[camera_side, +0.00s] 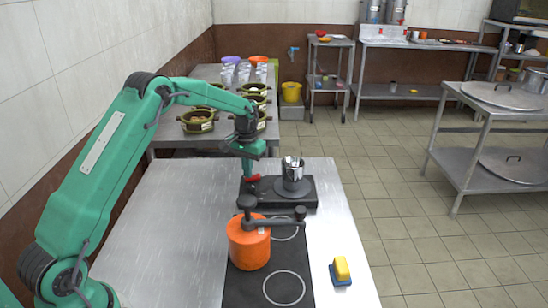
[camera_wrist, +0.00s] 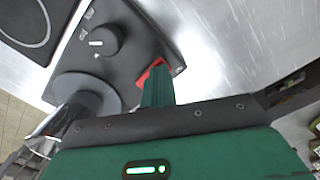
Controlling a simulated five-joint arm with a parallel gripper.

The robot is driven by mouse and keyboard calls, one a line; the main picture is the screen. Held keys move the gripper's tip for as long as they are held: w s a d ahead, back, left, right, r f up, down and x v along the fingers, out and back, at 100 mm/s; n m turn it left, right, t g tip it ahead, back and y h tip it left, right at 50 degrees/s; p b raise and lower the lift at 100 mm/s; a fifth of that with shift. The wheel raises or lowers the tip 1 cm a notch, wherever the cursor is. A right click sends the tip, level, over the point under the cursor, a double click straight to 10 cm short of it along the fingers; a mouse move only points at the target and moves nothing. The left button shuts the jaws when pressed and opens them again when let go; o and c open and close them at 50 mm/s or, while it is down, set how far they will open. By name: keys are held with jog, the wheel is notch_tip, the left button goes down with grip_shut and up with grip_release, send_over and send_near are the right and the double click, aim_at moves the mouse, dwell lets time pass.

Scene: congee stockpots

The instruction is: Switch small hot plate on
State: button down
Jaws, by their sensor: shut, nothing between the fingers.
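The small hot plate (camera_side: 302,204) is a black slab on the steel table, with a shiny metal pot (camera_side: 292,172) standing on its right part. In the wrist view the hot plate (camera_wrist: 135,62) shows a round dark disc (camera_wrist: 98,88) and a round black knob (camera_wrist: 108,36) with a white mark. The pot (camera_wrist: 48,132) shows only partly there. My gripper (camera_side: 251,178) is shut and empty, pointing down at the hot plate's left end. Its red tip (camera_wrist: 154,70) overlaps the plate's edge, away from the knob; I cannot tell whether it touches.
A yellow-and-blue block (camera_side: 341,271) lies at right. The table's left part is bare. Green-brown bowls (camera_side: 197,120) stand on the table behind.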

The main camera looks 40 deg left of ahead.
notch_tip(320, 180, up, 8)
dwell(1.0)
dwell(0.4)
jog(key=s+d+r+m+t, duration=0.1)
jog(key=s+d+r, duration=0.4)
jog(key=s+r, duration=0.2)
jog(key=s+d+r+t, duration=0.2)
jog(key=s+d+r, duration=0.3)
jog(key=s+r, duration=0.25)
jog(key=s+d+f+m+t, duration=0.1)
jog(key=s+d, duration=0.1)
jog(key=s, duration=0.7)
jog(key=s+d+f+m+t, duration=0.1)
jog(key=s+d+f, duration=0.1)
jog(key=s, duration=0.8)
jog(key=shift+d+t, duration=0.3)
jog(key=shift+d, duration=0.3)
